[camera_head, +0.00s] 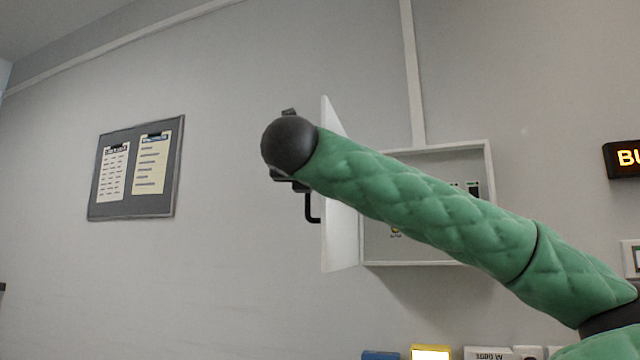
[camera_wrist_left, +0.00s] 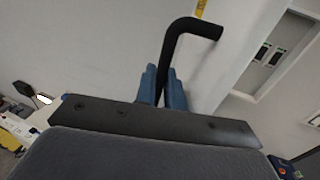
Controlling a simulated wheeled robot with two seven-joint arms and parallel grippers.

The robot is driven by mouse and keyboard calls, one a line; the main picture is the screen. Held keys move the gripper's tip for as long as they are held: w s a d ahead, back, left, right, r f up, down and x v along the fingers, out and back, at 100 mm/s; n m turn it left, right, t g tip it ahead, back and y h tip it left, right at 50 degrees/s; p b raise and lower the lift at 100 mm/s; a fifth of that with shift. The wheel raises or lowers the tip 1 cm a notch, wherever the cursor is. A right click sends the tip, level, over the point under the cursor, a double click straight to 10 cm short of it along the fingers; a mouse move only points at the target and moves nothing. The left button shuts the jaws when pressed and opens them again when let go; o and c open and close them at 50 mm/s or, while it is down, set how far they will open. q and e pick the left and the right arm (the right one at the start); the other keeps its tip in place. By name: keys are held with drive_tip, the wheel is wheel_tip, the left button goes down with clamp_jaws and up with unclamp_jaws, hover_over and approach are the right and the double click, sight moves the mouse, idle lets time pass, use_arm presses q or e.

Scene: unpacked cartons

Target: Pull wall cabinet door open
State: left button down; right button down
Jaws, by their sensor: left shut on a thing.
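The white wall cabinet (camera_head: 428,262) hangs on the grey wall in the head view. Its white door (camera_head: 340,240) stands open, swung out on the cabinet's left side and seen nearly edge-on. The black bar handle (camera_head: 310,208) is on the door's left face; its upper part is hidden behind my wrist. In the left wrist view, the blue fingers of my left gripper (camera_wrist_left: 164,88) are shut on the handle (camera_wrist_left: 188,30), with the door (camera_wrist_left: 235,45) just to the right. In the head view my wrist hides the fingers. My right gripper is not in view.
My green arm crosses in front of the cabinet opening, partly hiding small items inside. A notice board (camera_head: 140,205) hangs on the wall at left. A lit sign (camera_head: 625,160) is at the right. Several boxes, one yellow (camera_head: 431,353), show along the bottom edge.

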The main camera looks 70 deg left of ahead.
use_arm(q)
drive_tip(key=shift+s+a+r+b, duration=0.1)
drive_tip(key=shift+s+a+b, duration=0.3)
drive_tip(key=shift+s+a, duration=0.3)
drive_tip(key=c, duration=1.7)
unclamp_jaws()
drive_tip(key=shift+v, duration=3.9)
drive_tip(key=shift+n, duration=0.3)
